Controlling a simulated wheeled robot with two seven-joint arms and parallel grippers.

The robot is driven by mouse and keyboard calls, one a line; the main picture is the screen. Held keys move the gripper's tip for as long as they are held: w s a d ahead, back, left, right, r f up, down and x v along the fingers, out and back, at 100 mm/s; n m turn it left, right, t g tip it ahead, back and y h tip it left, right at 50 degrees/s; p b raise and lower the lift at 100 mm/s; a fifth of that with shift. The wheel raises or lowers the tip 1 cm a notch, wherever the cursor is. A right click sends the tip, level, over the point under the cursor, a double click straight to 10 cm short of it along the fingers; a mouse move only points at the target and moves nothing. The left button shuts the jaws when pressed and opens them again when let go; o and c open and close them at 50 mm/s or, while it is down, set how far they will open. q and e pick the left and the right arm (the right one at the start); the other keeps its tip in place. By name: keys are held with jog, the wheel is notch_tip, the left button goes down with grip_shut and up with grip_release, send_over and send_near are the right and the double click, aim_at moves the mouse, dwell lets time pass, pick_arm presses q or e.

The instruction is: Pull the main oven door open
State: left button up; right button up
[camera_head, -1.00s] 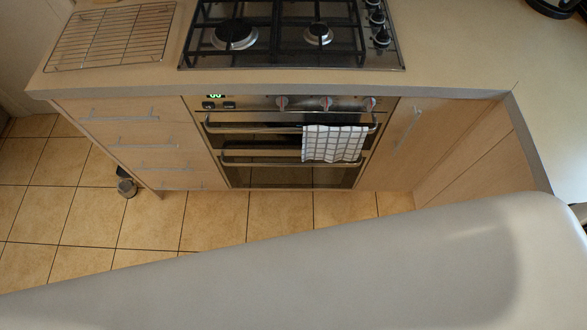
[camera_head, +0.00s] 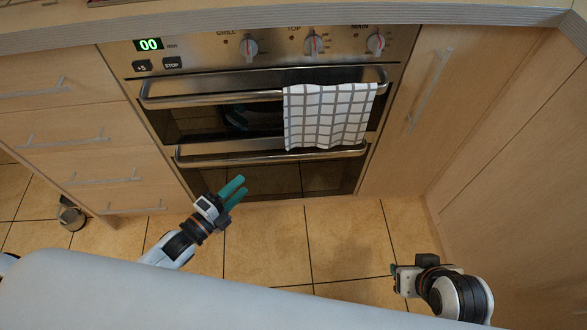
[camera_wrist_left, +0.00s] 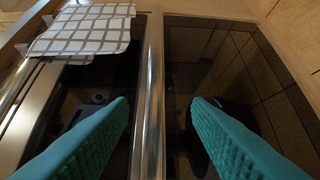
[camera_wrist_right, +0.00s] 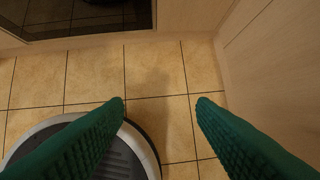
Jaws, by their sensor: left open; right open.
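The main oven door (camera_head: 285,180) is the lower dark glass door, and it looks shut. Its metal bar handle (camera_head: 215,159) runs across its top. My left gripper (camera_head: 238,190) has teal fingers and is in front of this door, below the handle in the head view. In the left wrist view the handle (camera_wrist_left: 152,100) runs between the open, empty fingers (camera_wrist_left: 158,110); they do not grip it. My right gripper (camera_head: 395,277) is low at the right over the floor. Its open, empty fingers (camera_wrist_right: 160,105) show in the right wrist view.
A checked towel (camera_head: 325,115) hangs from the upper oven door's handle (camera_head: 200,98) and reaches near the lower handle. Drawers (camera_head: 65,140) stand left, a cupboard (camera_head: 415,120) right. Tiled floor (camera_head: 270,235) before the oven is clear.

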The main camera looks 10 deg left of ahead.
aim_at(271, 160)
pick_arm(q)
jog(key=shift+m+h, duration=0.3)
jog(key=b+x, duration=0.1)
jog(key=x, duration=0.4)
jog(key=b+x, duration=0.1)
jog(key=x, duration=0.5)
jog(key=shift+d+r, duration=0.25)
jog(key=shift+d, duration=0.05)
jog(key=shift+w+d, duration=0.35)
jog(key=shift+w, duration=0.2)
pick_arm(e)
jog(key=w+a+r+t+y, duration=0.1)
jog(key=w+a+r+t, duration=0.1)
jog(key=w+r+t, duration=0.3)
jog(key=shift+w+a+r+t+y, duration=0.35)
jog(key=shift+w+t, duration=0.35)
jog(key=shift+w, duration=0.9)
pick_arm(q)
jog(key=shift+c, duration=0.6)
grip_shut()
pick_arm(e)
jog(key=shift+f, duration=0.1)
